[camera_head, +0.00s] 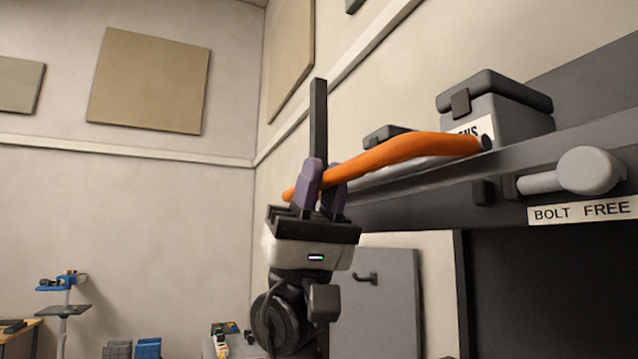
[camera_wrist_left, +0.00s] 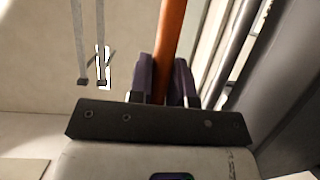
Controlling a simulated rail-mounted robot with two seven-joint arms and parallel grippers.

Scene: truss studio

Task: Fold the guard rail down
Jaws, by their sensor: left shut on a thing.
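The guard rail (camera_head: 415,148) is an orange bar along the front of a grey shelf or platform at the right of the head view. Its right end meets a dark pivot near the shelf, and it slants down to the left. My left gripper (camera_head: 322,180) is shut on the guard rail near its left end, with purple fingers on either side. In the left wrist view the guard rail (camera_wrist_left: 170,35) runs up between the fingers of the left gripper (camera_wrist_left: 165,75). The right gripper is not in view.
A grey bolt with a round knob (camera_head: 590,170) sits on the shelf front beside a "BOLT FREE" label (camera_head: 583,210). A grey case (camera_head: 500,108) stands on the shelf. A dark upright post (camera_head: 318,115) shows behind the gripper. Free air lies left of the shelf.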

